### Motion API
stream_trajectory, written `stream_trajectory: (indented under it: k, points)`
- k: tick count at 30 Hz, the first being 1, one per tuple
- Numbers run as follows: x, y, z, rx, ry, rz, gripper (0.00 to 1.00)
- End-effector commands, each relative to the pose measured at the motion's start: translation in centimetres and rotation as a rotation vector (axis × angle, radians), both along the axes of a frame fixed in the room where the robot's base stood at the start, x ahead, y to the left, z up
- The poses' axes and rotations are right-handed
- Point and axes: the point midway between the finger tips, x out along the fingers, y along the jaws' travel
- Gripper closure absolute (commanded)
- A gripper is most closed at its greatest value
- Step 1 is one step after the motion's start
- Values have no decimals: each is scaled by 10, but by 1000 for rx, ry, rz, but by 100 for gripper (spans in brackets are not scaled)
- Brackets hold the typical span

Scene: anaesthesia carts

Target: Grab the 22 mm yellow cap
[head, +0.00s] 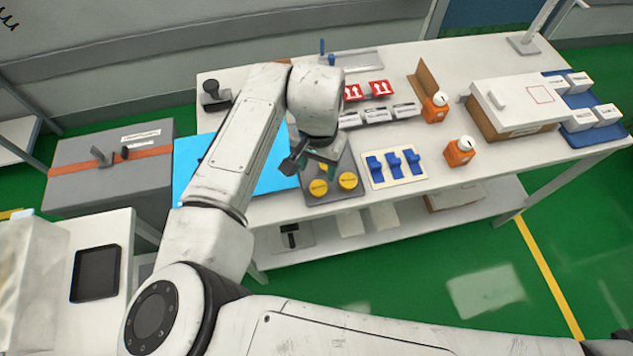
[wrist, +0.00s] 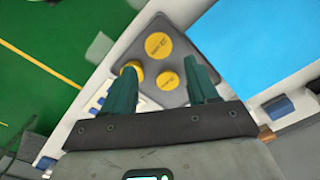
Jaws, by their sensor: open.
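A dark grey tray (head: 337,161) on the white table carries round yellow caps. Two show in the head view, a left cap (head: 318,187) and a right cap (head: 348,180). The wrist view shows three: a larger cap (wrist: 158,45), a smaller cap (wrist: 167,80), and another cap (wrist: 133,67) partly hidden by the left finger. Their markings are too small to read, so I cannot tell which is 22 mm. My gripper (head: 317,164) is above the tray, pointing down. It is open and empty; its green fingers (wrist: 160,75) straddle the view of the smaller cap.
A white holder with blue clips (head: 395,167) stands right of the tray. A bright blue mat (head: 188,160) lies to the left.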

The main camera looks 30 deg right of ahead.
Motion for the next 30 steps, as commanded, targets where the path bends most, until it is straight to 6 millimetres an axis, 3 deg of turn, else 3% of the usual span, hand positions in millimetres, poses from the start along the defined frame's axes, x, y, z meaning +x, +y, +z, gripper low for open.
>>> stream_trajectory:
  k: [21, 30]
  points:
    - [0, -4, -80, -1, -1, -1, 42]
    - [0, -4, -85, -1, -2, -1, 42]
